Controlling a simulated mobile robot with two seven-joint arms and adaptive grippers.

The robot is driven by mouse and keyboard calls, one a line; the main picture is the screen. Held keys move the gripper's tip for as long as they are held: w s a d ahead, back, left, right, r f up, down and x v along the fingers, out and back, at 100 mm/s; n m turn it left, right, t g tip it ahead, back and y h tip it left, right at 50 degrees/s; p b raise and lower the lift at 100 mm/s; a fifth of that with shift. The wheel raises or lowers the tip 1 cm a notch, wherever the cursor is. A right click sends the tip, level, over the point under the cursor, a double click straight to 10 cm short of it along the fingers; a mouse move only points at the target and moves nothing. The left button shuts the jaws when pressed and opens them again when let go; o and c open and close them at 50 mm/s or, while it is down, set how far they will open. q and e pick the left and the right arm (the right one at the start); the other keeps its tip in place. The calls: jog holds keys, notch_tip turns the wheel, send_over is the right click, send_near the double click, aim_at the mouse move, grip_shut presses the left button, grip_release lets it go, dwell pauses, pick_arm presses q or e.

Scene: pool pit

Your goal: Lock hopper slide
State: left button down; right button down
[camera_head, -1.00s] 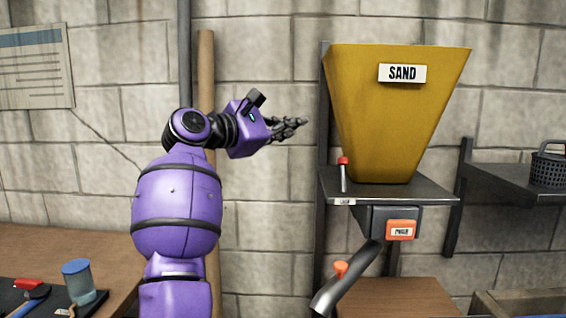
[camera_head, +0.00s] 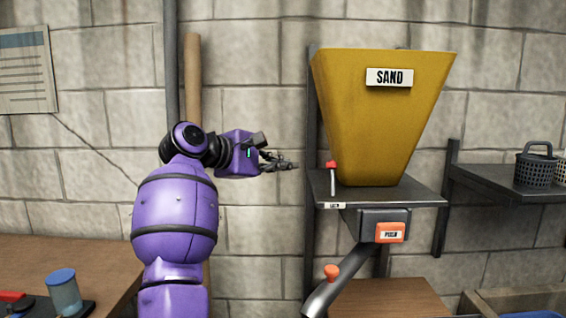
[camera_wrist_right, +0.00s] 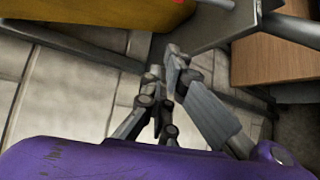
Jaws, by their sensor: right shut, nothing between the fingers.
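The yellow hopper (camera_head: 380,125) with a SAND label stands on a dark shelf plate (camera_head: 420,197) against the wall. A small lever with a red knob (camera_head: 331,166) stands upright at the plate's left front. Below the plate is a box with an orange button label (camera_head: 390,233), apparently reading PUSH. A grey chute with an orange knob (camera_head: 331,272) slopes down to the left. My right gripper (camera_head: 293,166) is shut and empty, just left of the plate and the red-knobbed lever, apart from both. In the right wrist view my gripper (camera_wrist_right: 172,58) points toward the plate's edge.
A wooden pole (camera_head: 193,90) leans on the wall behind my right arm. A blue-lidded jar (camera_head: 63,292) stands on the left bench. A shelf with a dark basket (camera_head: 535,166) is at the right. The wooden surface (camera_head: 390,300) lies below the chute.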

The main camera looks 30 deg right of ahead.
aim_at(332, 179)
jog(key=s+d+p, duration=0.2)
jog(key=d, duration=0.4)
jog(key=shift+s+d+f, duration=0.15)
jog(key=shift+d+f, duration=0.2)
